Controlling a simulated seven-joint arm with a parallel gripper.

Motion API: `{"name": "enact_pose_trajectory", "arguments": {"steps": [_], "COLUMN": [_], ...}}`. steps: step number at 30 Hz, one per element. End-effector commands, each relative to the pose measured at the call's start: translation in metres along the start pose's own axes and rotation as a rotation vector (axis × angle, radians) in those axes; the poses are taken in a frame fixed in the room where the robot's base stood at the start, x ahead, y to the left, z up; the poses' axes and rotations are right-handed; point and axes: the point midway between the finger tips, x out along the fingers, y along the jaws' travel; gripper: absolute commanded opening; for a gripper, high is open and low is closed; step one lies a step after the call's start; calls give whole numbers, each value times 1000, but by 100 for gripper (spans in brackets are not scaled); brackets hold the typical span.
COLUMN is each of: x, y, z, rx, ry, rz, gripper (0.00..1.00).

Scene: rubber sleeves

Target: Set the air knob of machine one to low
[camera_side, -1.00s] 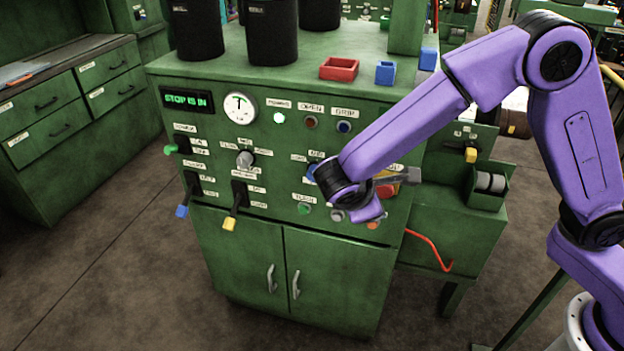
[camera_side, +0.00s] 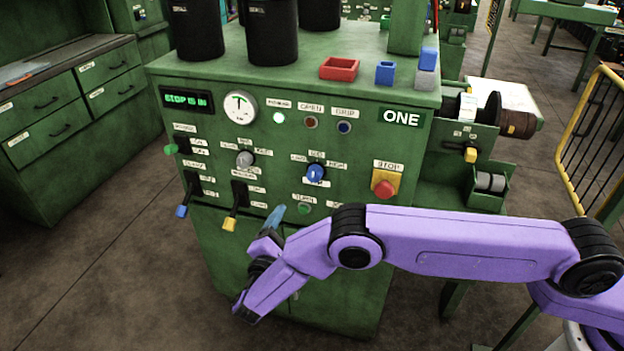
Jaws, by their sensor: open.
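Machine one (camera_side: 340,110) is a green cabinet with a "ONE" sign (camera_side: 401,118). On its front panel is a round blue knob (camera_side: 316,173) with small labels around it; the right one looks like "HIGH". A grey knob (camera_side: 245,159), also ringed by labels, sits to its left. The lettering is too small to confirm which is the air knob, and I cannot tell the blue knob's setting clearly. My gripper (camera_side: 272,226) is open and empty, below and left of the blue knob, in front of the lower panel. It appears apart from both knobs.
Levers with blue (camera_side: 182,211) and yellow (camera_side: 229,224) ends stick out left of my gripper. A green button (camera_side: 304,209) lies below the blue knob. A red stop button (camera_side: 384,187) is to the right. Red tray (camera_side: 339,69) and blue bin (camera_side: 385,73) stand on top.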

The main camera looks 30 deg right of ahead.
Motion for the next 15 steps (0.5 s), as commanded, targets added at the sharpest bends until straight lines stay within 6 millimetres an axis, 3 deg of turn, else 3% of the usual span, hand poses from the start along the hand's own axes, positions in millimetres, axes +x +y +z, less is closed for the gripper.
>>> {"name": "enact_pose_trajectory", "arguments": {"steps": [15], "x": [88], "y": [-1], "z": [1], "rx": [-1], "ry": [-3], "rz": [-5], "gripper": [68]}}
